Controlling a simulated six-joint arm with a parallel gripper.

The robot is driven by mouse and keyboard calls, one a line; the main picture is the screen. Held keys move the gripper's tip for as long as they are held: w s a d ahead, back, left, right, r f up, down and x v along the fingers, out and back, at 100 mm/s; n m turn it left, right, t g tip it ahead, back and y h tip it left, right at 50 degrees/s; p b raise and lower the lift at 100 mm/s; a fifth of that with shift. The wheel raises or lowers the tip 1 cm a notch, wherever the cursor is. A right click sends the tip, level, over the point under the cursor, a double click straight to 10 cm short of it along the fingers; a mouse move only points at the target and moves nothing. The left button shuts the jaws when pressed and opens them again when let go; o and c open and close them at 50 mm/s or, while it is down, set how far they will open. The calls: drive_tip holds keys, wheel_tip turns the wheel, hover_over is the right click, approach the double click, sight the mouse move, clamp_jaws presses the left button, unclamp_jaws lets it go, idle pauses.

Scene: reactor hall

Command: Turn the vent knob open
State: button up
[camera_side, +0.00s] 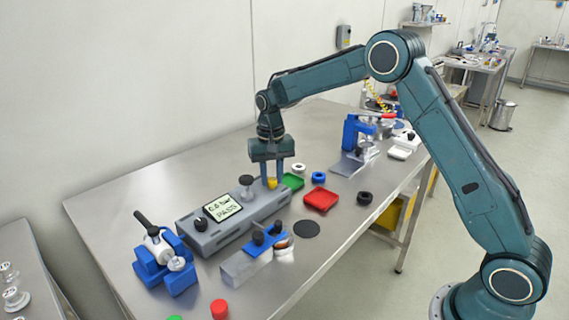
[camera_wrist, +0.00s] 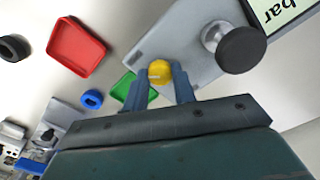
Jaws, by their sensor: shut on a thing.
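A small yellow knob (camera_side: 272,183) sits at the right end of the grey test console (camera_side: 262,209). I take it to be the vent knob. My gripper (camera_side: 271,179) points down over it, and its two blue fingers are shut on the knob. In the wrist view the yellow knob (camera_wrist: 160,72) shows between the fingertips (camera_wrist: 160,84), with faint marking on its top. The console's display (camera_side: 222,207) shows a "bar" reading with "PASS" below it; the digits are hard to read.
A black-topped fitting (camera_side: 246,186) stands on the console close to my gripper, and a black knob (camera_side: 199,223) is farther left. A green tray (camera_side: 292,181) and red tray (camera_side: 321,199) lie to the right. A blue clamp fixture (camera_side: 165,262) stands at the left.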

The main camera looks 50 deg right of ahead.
sight(272, 179)
drive_tip(key=shift+r, duration=0.1)
drive_tip(key=o, duration=1)
drive_tip(key=shift+r, duration=0.1)
wheel_tip(272, 179, up, 14)
drive_tip(key=shift+f, duration=0.2)
idle(0.4)
